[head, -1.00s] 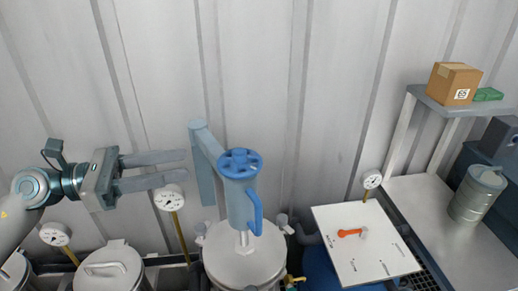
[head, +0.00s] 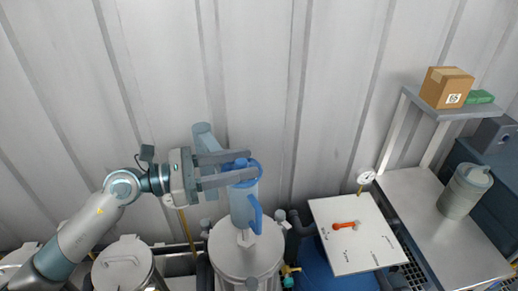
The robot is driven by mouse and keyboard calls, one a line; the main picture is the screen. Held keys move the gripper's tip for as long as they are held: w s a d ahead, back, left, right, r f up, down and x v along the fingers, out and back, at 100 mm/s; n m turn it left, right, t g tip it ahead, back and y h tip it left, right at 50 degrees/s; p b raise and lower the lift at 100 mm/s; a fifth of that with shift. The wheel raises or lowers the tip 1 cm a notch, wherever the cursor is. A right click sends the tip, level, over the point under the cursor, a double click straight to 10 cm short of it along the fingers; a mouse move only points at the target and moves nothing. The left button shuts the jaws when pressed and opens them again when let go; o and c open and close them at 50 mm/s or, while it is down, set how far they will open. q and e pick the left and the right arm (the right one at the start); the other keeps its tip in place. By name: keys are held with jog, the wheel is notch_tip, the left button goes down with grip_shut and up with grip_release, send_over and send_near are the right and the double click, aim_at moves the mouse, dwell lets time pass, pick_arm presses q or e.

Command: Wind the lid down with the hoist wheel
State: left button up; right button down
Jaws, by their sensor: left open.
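The blue hoist wheel (head: 255,164) sits on top of the upright light-blue hoist body (head: 243,208), which has a blue handle (head: 255,214) on its side. Below it is the round grey lid (head: 262,253) of the middle vessel; I cannot tell whether the lid touches its rim. My left gripper (head: 252,167) is open and comes in from the left. Its two fingers reach over the wheel and hide part of it. I cannot tell whether they touch it. My right gripper is not in view.
A white panel with an orange lever (head: 345,225) stands to the right. A steel bench (head: 420,208) holds a grey canister (head: 464,191); a shelf above has a cardboard box (head: 446,88). Another lidded vessel (head: 123,262) is at lower left. A corrugated wall closes the back.

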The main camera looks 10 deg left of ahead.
aim_at(248, 163)
pick_arm(q)
jog(key=shift+p+x, duration=0.95)
jog(key=shift+x, duration=1.2)
jog(key=shift+c, duration=0.2)
grip_shut()
